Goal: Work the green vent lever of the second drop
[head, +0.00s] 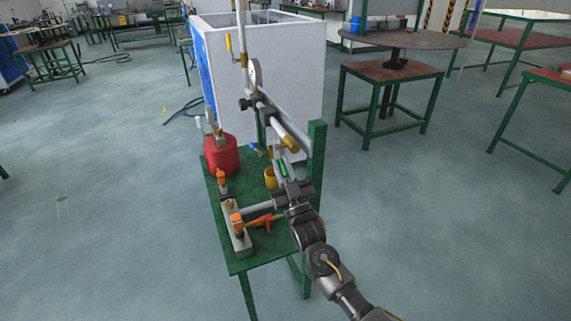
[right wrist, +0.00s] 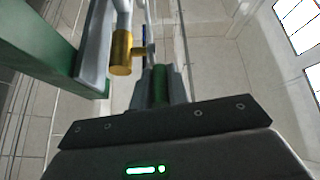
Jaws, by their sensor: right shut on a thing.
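The green vent lever (right wrist: 160,84) shows in the right wrist view as a green piece between my right gripper's two fingers. My right gripper (right wrist: 162,76) is shut on it. In the head view my right gripper (head: 276,150) is at the pipework above the green table, just below the brass end (head: 291,144) of a slanted pipe. My left gripper is not in view.
The green table (head: 262,254) carries a red tank (head: 220,155), a yellow cup (head: 270,178) and orange-handled valves (head: 237,219). A green post (head: 317,150) stands close to the right of my gripper. A large white tank (head: 300,60) stands behind. Open floor lies left.

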